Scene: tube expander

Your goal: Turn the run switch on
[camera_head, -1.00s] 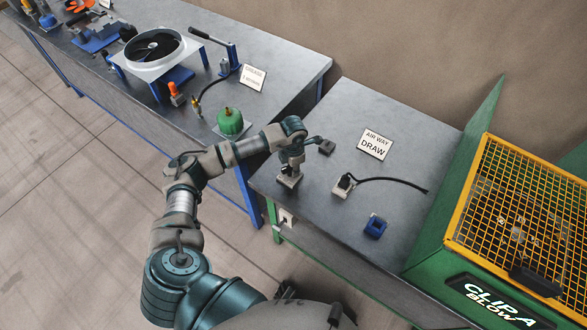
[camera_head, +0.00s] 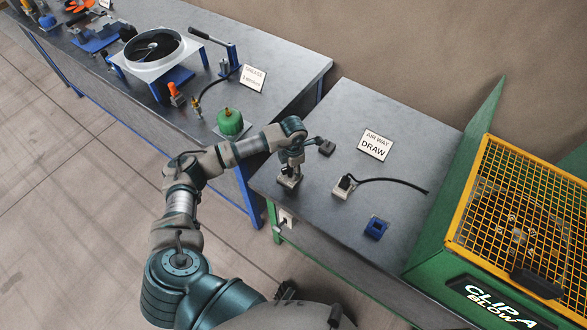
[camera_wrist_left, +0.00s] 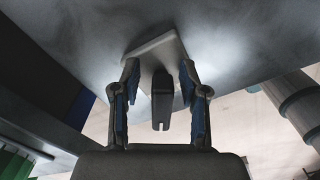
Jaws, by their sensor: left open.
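A small pale plate (camera_wrist_left: 158,48) with a dark upright lever (camera_wrist_left: 162,98) shows in the left wrist view, fixed to a grey surface. No run label is legible on it. My left gripper (camera_wrist_left: 160,108) is open, with one finger on each side of the lever; I cannot tell whether either finger touches it. A white box with a dark lever (camera_head: 286,218) sits on that table's front side. My right gripper is not in view.
On the same table (camera_head: 330,228) are a pale socket block with a black cable (camera_head: 342,188), a blue block (camera_head: 375,228) and an "AIR WAY DRAW" sign (camera_head: 375,144). A green machine with a yellow mesh cover (camera_head: 525,200) stands at right.

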